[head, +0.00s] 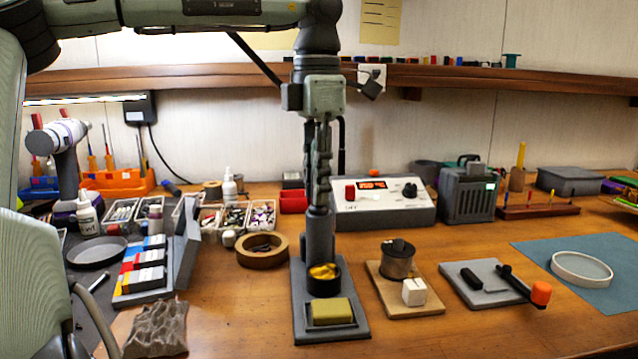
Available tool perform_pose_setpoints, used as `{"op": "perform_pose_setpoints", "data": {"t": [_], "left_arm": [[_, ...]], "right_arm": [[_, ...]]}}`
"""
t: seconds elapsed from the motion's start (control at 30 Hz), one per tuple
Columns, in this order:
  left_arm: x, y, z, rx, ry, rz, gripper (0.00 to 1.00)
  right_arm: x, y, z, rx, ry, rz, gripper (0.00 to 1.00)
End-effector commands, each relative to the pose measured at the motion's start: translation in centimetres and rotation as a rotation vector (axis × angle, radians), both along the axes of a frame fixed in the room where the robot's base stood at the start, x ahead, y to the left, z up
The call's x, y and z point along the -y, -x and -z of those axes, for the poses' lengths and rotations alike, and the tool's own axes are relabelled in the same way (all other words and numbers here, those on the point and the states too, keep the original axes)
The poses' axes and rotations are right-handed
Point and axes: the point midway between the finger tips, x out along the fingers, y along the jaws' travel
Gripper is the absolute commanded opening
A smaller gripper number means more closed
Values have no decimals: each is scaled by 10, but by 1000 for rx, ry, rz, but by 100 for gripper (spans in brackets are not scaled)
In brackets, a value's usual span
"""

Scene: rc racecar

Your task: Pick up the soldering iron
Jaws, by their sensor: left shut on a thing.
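The soldering stand (345,333) is a dark grey plate near the front middle of the bench. It carries a cup of brass wool (323,273), a yellow sponge (332,312) and an upright grey holder (319,238). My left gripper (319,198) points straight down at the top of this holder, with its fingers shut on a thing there. That thing is most likely the soldering iron, but the fingers and holder hide nearly all of it. I cannot tell whether it is clear of the holder. My right gripper is out of view.
A soldering station (385,203) with a lit display stands behind and right. A tape roll (262,251) lies left of the stand. A wire spool (397,259) and a grey pad (488,282) lie right. A wooden shelf (200,77) crosses behind my arm.

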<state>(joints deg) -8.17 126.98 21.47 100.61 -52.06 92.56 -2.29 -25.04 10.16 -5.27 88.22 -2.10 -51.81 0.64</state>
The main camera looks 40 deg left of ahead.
Motion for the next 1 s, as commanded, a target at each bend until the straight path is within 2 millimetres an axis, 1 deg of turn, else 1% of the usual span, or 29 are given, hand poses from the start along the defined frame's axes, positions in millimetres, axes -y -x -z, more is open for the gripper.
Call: {"op": "perform_pose_setpoints", "data": {"t": [0.3,0.47,0.57,0.67,0.87,1.0], "left_arm": [[0,0,-2,1,-1,0,0],[0,-1,-13,3,-1,-2,0],[0,-1,-26,3,-2,-2,0],[0,-1,-45,3,-3,-3,0],[0,-1,-86,3,-2,-2,0],[0,-1,-117,4,-2,-2,0]], "right_arm": [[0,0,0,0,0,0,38],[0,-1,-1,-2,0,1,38],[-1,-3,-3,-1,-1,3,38],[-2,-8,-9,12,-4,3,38],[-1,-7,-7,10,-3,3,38],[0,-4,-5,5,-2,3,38]]}}
